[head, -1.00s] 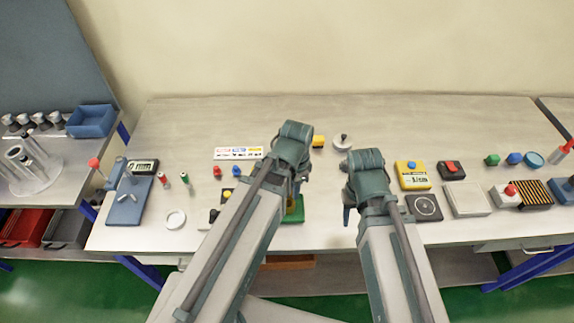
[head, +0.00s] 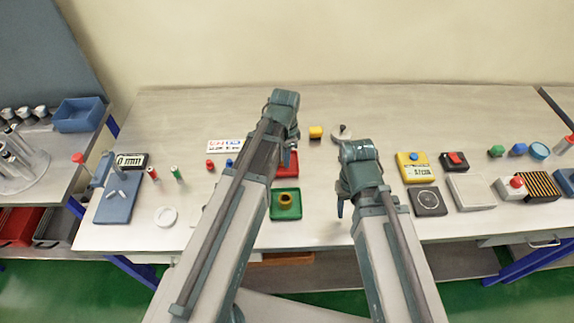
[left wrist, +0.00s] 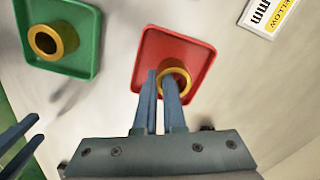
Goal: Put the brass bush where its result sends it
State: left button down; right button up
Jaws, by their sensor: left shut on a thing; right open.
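One brass bush (left wrist: 186,76) is at the red tray (left wrist: 147,50) in the left wrist view. My left gripper (left wrist: 162,76) is shut on this bush, its fingers overlapping the ring's near side. I cannot tell whether the bush touches the tray floor. Another brass bush (head: 286,200) stands in the green tray (head: 275,213), and also shows in the left wrist view (left wrist: 44,42). In the head view my left arm hides its fingertips and part of the red tray (head: 290,160). My right gripper (head: 341,207) is open and empty, right of the green tray.
A white label strip (head: 220,147) lies behind the left arm. A yellow device (head: 413,167), a black round-marked plate (head: 428,202) and a pale block (head: 471,192) stand right of my right arm. A blue gauge stand (head: 118,198) and a white ring (head: 165,216) are at left.

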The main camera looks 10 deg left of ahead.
pick_arm(q)
jog(key=shift+d+f, duration=0.2)
jog(key=shift+f, duration=0.4)
pick_arm(e)
jog(key=shift+d+f, duration=0.35)
jog(key=shift+f, duration=0.25)
pick_arm(q)
jog(key=shift+a, duration=0.2)
pick_arm(e)
jog(key=shift+a+r, duration=0.1)
jog(key=shift+a, duration=0.05)
pick_arm(q)
jog(key=shift+d+f+b, duration=0.1)
jog(key=shift+f+b, duration=0.05)
jog(key=shift+b, duration=0.15)
pick_arm(e)
jog(key=shift+f, duration=0.25)
pick_arm(q)
jog(key=c, duration=1)
grip_release()
pick_arm(e)
jog(key=shift+r, duration=0.1)
pick_arm(q)
jog(key=shift+r, duration=0.2)
pick_arm(e)
jog(key=shift+r, duration=0.15)
